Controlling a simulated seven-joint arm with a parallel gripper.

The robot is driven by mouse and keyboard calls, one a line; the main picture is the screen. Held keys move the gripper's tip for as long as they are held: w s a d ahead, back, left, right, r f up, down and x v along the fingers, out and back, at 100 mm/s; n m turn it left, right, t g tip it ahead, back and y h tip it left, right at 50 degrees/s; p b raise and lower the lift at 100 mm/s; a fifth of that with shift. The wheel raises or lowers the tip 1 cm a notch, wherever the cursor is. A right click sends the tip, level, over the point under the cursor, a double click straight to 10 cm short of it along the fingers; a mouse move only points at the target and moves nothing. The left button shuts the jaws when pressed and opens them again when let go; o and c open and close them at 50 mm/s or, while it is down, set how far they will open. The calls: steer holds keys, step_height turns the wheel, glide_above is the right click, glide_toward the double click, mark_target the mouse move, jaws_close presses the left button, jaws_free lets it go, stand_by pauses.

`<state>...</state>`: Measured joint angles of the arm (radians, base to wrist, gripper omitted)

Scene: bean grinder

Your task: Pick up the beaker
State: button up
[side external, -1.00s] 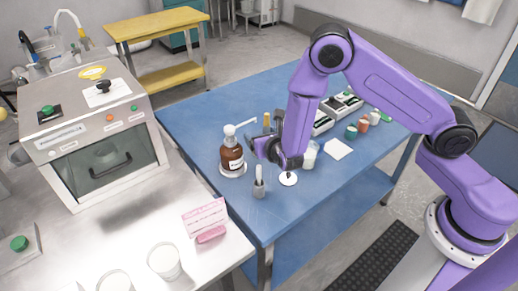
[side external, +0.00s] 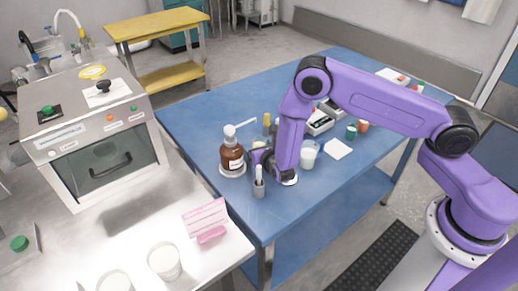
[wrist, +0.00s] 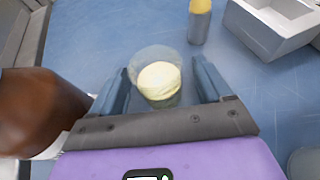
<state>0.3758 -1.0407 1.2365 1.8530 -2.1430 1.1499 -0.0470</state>
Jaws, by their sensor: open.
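A clear beaker (wrist: 172,98) holding pale yellow material stands upright on the blue table in the wrist view. My gripper (wrist: 162,76) is open, with one finger to each side of the beaker. I cannot tell whether either finger touches it. In the side view my gripper (side external: 257,155) is low over the table, just right of a brown bottle (side external: 232,158). There I cannot make out the beaker, which seems hidden by the gripper and arm.
The brown bottle also shows close at left in the wrist view (wrist: 35,112). A yellow-topped vial (wrist: 199,24) and a grey box (wrist: 268,32) stand beyond the beaker. A small holder (side external: 259,188) stands in front of my gripper, and a white-filled cup (side external: 308,156) stands to its right.

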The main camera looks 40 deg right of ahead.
steer(key=c, duration=1.1)
steer(key=shift+r, duration=0.15)
steer(key=shift+r, duration=1)
steer(key=s+d+r, duration=0.2)
steer(key=s+r, duration=0.8)
steer(key=s, duration=0.3)
steer(key=shift+s+d+r, duration=0.15)
steer(key=shift+s+r, duration=0.15)
steer(key=shift+s, duration=0.05)
steer(key=shift+s, duration=0.1)
